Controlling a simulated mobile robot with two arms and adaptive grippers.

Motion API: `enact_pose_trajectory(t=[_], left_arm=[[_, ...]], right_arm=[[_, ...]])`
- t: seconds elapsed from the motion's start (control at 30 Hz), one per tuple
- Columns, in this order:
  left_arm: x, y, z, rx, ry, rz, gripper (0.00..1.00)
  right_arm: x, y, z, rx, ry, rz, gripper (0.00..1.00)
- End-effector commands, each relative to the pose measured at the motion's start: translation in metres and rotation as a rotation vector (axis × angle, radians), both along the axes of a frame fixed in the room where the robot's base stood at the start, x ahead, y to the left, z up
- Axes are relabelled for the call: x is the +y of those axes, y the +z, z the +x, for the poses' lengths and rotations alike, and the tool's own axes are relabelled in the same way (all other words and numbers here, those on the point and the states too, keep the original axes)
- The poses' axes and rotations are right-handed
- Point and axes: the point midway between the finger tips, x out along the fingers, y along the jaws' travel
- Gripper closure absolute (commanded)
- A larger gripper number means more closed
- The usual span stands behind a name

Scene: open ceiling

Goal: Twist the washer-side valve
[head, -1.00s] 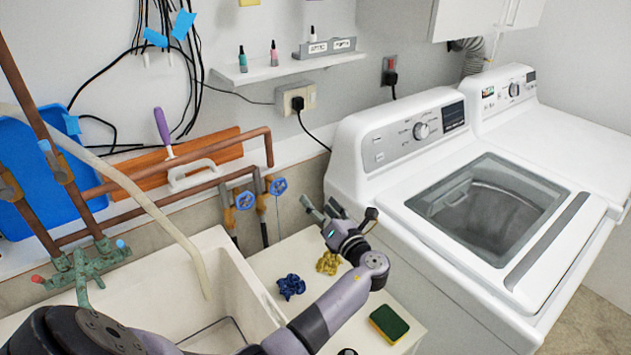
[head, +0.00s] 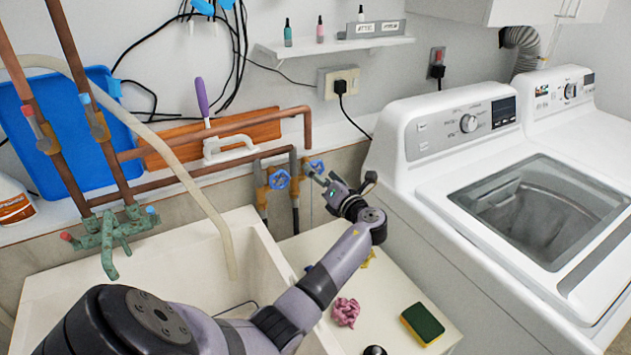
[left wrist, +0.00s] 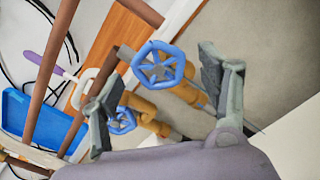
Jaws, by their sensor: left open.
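Two valves with blue handwheels stand on copper pipes at the wall behind the sink. The washer-side valve (head: 317,167) is the right one, partly covered by my gripper in the head view. In the left wrist view the washer-side valve (left wrist: 160,70) looks large and lies between the open fingers. The other valve (head: 279,180) is to its left and shows smaller in the left wrist view (left wrist: 122,121). My left gripper (head: 338,178) is open and empty, close in front of the washer-side valve; I cannot tell whether it touches. My right gripper is not in view.
The washer (head: 440,140) stands right of the gripper. The sink (head: 60,285) lies below the arm. A pink cloth (head: 346,312) and a sponge (head: 422,325) lie on the white top. Copper pipes (head: 200,172) and a hose (head: 190,185) cross on the left.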

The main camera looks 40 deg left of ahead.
Motion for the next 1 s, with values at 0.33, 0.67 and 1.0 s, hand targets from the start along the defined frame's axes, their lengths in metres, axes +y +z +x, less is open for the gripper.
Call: enact_pose_trajectory(t=[0.33, 0.67, 1.0], left_arm=[[0.029, 0.0, 0.009, 0.0, -0.001, 0.0, 0.31], [0.029, 0.001, 0.009, 0.0, -0.001, 0.0, 0.36], [0.029, 0.0, 0.009, 0.0, -0.001, 0.0, 0.59]], right_arm=[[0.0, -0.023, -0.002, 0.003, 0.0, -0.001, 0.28], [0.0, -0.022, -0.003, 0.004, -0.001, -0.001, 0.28], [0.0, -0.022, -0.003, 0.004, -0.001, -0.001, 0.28]])
